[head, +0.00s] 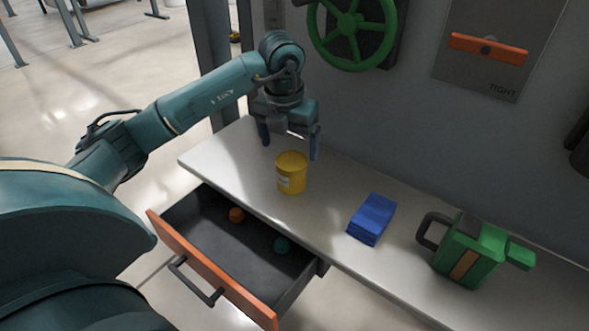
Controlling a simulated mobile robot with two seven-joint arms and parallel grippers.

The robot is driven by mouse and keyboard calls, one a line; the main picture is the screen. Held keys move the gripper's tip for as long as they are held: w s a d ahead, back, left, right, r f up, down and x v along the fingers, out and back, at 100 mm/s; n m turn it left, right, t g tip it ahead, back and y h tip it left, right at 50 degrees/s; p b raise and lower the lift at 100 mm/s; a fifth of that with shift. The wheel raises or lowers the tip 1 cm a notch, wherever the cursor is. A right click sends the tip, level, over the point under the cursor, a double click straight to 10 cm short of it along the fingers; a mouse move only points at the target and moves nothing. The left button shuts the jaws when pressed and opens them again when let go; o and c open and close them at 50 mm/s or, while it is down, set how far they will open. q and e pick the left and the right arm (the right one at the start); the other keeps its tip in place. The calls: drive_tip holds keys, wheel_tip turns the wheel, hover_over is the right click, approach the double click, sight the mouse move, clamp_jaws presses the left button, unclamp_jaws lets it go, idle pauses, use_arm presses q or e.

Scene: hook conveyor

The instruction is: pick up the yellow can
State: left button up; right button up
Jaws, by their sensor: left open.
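The yellow can (291,174) stands upright on the light grey worktop (222,150), near its front edge and above the open drawer. A pale label shows on its left side. My left gripper (290,146) points down from above, just behind the can and over its top in the picture. Its two dark fingers are spread wide, with nothing between them that I can see gripped. I cannot tell the exact gap between fingers and can. My right gripper is not in the view.
A green handwheel (351,24) is on the wall behind.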

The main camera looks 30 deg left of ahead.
sight(290, 161)
use_arm(q)
drive_tip(key=f, duration=0.3)
drive_tip(key=shift+w+f, duration=0.2)
drive_tip(key=shift+f, duration=0.2)
drive_tip(key=shift+w+f, duration=0.2)
drive_tip(key=shift+f, duration=1.15)
drive_tip(key=shift+w+f, duration=0.15)
drive_tip(key=shift+f, duration=1.2)
drive_tip(key=shift+c, duration=0.2)
drive_tip(key=shift+r, duration=0.1)
drive_tip(key=c, duration=1.3)
